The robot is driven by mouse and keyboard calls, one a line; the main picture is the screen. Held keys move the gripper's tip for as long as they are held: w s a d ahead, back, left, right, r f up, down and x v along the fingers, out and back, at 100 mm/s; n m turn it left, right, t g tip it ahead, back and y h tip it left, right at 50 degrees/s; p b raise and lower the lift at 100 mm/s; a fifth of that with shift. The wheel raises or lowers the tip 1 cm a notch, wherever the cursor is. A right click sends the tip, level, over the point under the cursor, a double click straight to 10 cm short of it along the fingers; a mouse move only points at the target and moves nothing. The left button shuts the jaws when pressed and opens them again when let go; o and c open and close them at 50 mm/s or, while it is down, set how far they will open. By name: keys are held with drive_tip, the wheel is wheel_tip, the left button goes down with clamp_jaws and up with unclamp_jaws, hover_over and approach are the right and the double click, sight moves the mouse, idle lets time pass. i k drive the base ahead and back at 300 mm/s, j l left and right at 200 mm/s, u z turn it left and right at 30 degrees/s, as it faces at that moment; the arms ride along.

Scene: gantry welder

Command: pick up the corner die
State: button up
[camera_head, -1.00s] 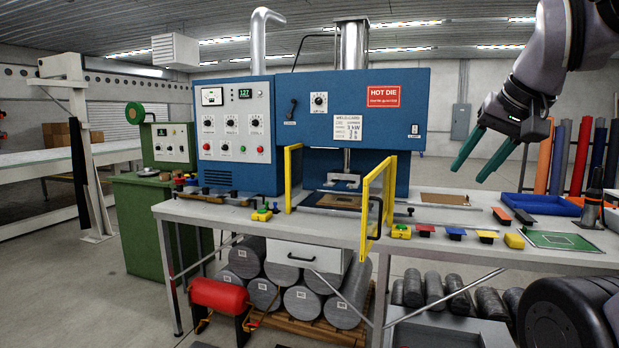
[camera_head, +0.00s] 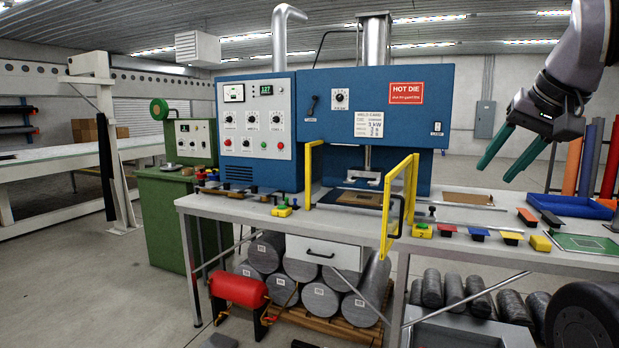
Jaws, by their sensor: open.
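My gripper (camera_head: 496,174) hangs at the upper right, above and behind the right part of the bench as seen here. Its two green fingers are apart with nothing between them. Several small coloured dies or blocks lie in a row on the bench's right front: a red one (camera_head: 447,229), a blue one (camera_head: 479,233), a yellow one (camera_head: 511,237) and a thicker yellow block (camera_head: 540,243). I cannot tell which is the corner die. My gripper is well clear of all of them.
The blue welding press (camera_head: 380,110) stands on the bench with a yellow guard frame (camera_head: 411,195) in front. An orange block (camera_head: 526,216), a dark block (camera_head: 551,218), a blue tray (camera_head: 578,206) and a green board (camera_head: 583,243) lie at the right. Floor at the left front is clear.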

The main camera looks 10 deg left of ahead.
sight(232, 191)
drive_tip(key=i+j, duration=0.3)
drive_tip(key=j, duration=0.25)
drive_tip(key=i+j, duration=0.35)
drive_tip(key=j, duration=0.25)
drive_tip(key=i+j, duration=0.3)
drive_tip(key=j, duration=0.25)
drive_tip(key=i+j, duration=0.35)
drive_tip(key=j, duration=0.25)
drive_tip(key=i+j+z, duration=0.1)
drive_tip(key=i+j, duration=0.2)
drive_tip(key=j, duration=0.25)
drive_tip(key=i+j, duration=0.3)
drive_tip(key=j, duration=0.3)
drive_tip(key=i+j, duration=0.3)
drive_tip(key=j, duration=0.3)
drive_tip(key=i+j, duration=0.3)
drive_tip(key=j, duration=0.3)
